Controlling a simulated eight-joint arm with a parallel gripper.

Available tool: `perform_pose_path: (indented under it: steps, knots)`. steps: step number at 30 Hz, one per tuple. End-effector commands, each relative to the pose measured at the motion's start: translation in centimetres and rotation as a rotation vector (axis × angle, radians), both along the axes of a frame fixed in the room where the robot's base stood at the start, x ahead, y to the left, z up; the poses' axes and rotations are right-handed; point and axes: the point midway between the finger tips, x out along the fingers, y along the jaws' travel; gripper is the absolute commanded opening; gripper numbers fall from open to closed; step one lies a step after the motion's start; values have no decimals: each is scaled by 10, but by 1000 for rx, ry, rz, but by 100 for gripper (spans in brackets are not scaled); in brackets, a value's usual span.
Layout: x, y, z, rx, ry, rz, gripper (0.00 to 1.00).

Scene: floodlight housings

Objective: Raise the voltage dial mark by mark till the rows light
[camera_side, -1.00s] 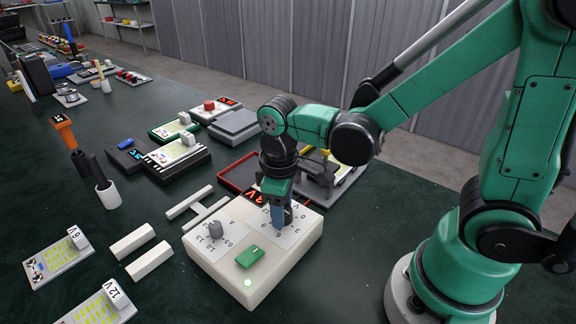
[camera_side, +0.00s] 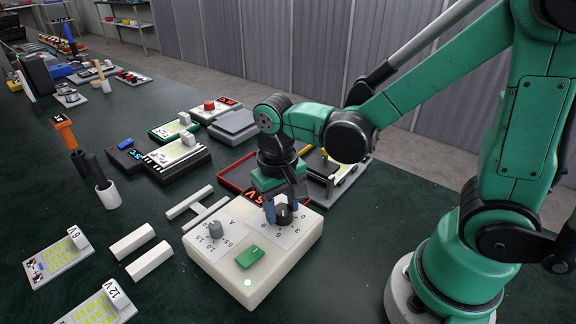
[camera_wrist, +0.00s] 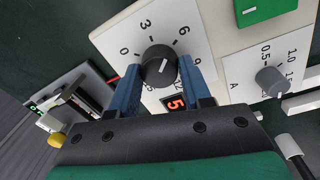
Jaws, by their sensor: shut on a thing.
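The white supply box (camera_side: 262,270) stands on the dark green table in the side view. Its black voltage dial (camera_wrist: 157,68) sits between the two blue fingers of my gripper (camera_wrist: 161,84), which is shut on it. The dial's white pointer line aims towards the 6 mark in the wrist view. A red display (camera_wrist: 176,103) beside the dial shows a 5, partly hidden by a finger. In the side view, my gripper (camera_side: 283,214) reaches down onto the dial. Panels with yellow-green rows lie at the left, including one (camera_side: 57,258) and one tagged 12V (camera_side: 100,308).
The box also has a grey current dial (camera_side: 215,229), a green switch (camera_side: 249,257) and a lit green lamp (camera_side: 248,283). White bars (camera_side: 150,260) lie to its left.

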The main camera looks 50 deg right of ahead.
Motion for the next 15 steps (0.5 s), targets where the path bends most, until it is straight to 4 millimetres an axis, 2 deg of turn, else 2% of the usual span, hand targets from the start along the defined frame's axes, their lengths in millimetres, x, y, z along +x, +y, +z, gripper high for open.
perform_pose_path:
  steps: [7,15]
  knots:
    - [1,0,0,1,-1,-152,0]
    - [1,0,0,1,-1,-236,0]
